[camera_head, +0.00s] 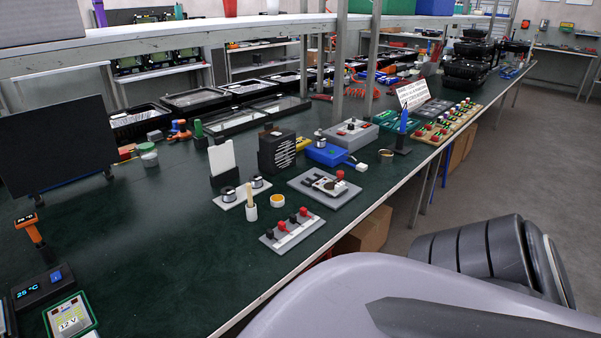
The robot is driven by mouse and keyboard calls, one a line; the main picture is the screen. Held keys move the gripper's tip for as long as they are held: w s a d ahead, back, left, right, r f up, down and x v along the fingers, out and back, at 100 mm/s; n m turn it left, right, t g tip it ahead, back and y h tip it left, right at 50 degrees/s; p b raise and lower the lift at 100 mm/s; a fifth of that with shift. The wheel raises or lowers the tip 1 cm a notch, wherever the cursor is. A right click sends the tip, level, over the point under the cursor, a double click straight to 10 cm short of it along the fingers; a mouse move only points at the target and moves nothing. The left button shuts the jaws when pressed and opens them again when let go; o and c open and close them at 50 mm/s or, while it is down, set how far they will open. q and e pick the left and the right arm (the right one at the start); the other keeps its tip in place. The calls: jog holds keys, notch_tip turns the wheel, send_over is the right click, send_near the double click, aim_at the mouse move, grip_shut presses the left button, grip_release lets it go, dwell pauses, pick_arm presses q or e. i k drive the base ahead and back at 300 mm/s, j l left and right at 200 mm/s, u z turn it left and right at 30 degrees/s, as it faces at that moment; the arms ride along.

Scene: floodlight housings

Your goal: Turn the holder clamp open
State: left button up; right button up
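A grey plate (340,199) lies near the front edge of the dark green bench top. On it sits a small holder clamp (325,184) with dark and metal parts and a red knob (339,174). It is too small to tell whether the clamp is open or shut. Neither of my grippers shows in the head view. Only large grey and dark links of my own body fill the lower right.
A grey block with red and black knobs (292,229), a brush in a holder (251,201), a yellow ring (277,201) and a black finned housing (276,151) stand close by. A shelf (200,31) overhangs the bench. The left middle of the bench (160,220) is clear.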

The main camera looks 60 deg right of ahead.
aim_at(340, 174)
jog(key=z, duration=2.1)
jog(key=i+l+u, duration=0.1)
jog(key=i+l, duration=0.2)
jog(key=i+l+u, duration=0.1)
jog(key=i+l, duration=0.2)
jog(key=l, duration=0.15)
jog(key=i+l+u, duration=0.1)
jog(key=i+l, duration=0.15)
jog(key=l, duration=0.2)
jog(key=i+l+u, duration=0.1)
jog(key=i+l, duration=0.2)
jog(key=i+l+u, duration=0.1)
jog(key=i+l, duration=0.15)
jog(key=l, duration=0.3)
